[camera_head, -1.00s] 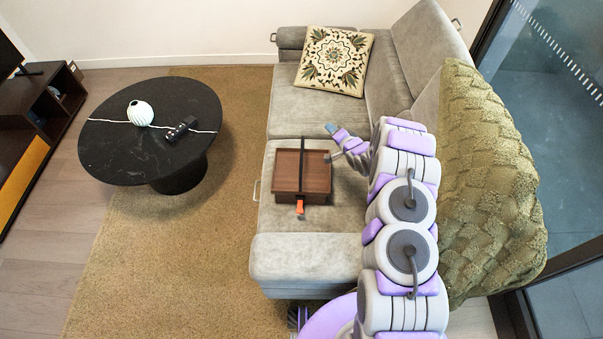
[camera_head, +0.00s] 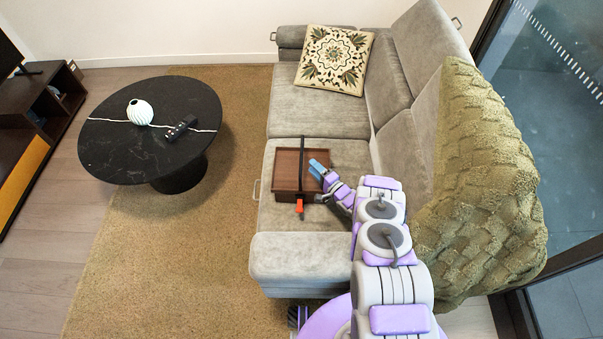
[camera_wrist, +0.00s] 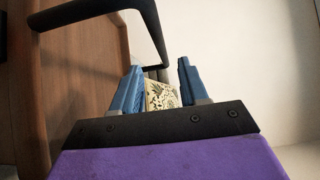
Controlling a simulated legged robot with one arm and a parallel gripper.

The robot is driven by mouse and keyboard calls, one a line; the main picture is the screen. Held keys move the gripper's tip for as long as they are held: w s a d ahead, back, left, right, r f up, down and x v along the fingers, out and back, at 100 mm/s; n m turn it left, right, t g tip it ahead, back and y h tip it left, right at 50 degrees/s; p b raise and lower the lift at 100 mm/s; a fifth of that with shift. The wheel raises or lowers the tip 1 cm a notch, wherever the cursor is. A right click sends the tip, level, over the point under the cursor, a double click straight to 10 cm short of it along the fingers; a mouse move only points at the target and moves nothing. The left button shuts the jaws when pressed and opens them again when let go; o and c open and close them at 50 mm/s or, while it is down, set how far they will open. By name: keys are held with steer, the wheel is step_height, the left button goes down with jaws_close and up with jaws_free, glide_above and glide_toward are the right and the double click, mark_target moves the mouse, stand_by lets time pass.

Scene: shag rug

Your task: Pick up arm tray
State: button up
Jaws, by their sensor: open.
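The arm tray (camera_head: 287,177) is a brown wooden tray with a dark bar across its middle. It lies on the near seat of the grey sofa. An orange piece hangs at its front edge. My gripper (camera_head: 318,168) is at the tray's right edge, with its blue fingers over or beside that edge; I cannot tell if they touch. In the wrist view, my gripper (camera_wrist: 155,90) has its two blue fingers apart with nothing held between them. There the tray's brown surface (camera_wrist: 80,75) fills the left side, and its dark bar (camera_wrist: 150,22) arches above the fingers.
The grey sofa (camera_head: 310,245) has a patterned cushion (camera_head: 334,60) at its far end and a green knitted throw (camera_head: 480,180) over its back at right. The rug between is clear.

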mark_target(301, 154)
steer(key=b+x, duration=0.2)
steer(key=x, duration=0.6)
steer(key=shift+w+a+r, duration=0.1)
steer(key=shift+a, duration=0.1)
jaws_close()
steer(key=shift+r, duration=0.1)
stand_by(1.2)
